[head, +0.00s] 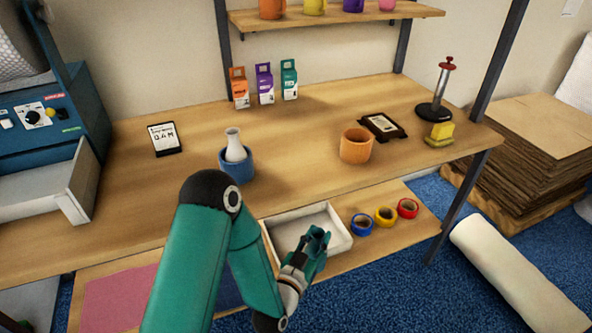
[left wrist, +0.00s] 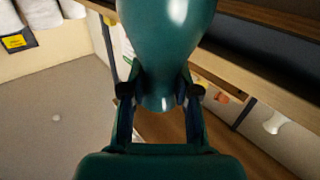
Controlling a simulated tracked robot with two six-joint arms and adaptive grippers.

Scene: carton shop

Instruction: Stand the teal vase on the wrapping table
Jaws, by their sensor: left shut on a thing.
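The teal vase (left wrist: 165,45) fills the top middle of the left wrist view. Its wide glossy body is at the top and narrows to the part between the fingers. My left gripper (left wrist: 160,98) is shut on it there. In the head view my left gripper (head: 315,250) is low in front of the table, over the white tray's front edge; there I cannot clearly tell vase from fingers. The wooden table (head: 290,140), which I take as the wrapping table, spans the head view. My right gripper is not in view.
A white vase (head: 235,147) stands in a blue holder (head: 237,168). An orange holder (head: 356,146), a dark framed item (head: 383,126) and three small cartons (head: 264,85) are also on top. Bare wood lies between the holders. A white tray (head: 345,236) and tape rolls (head: 385,216) are on the lower shelf.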

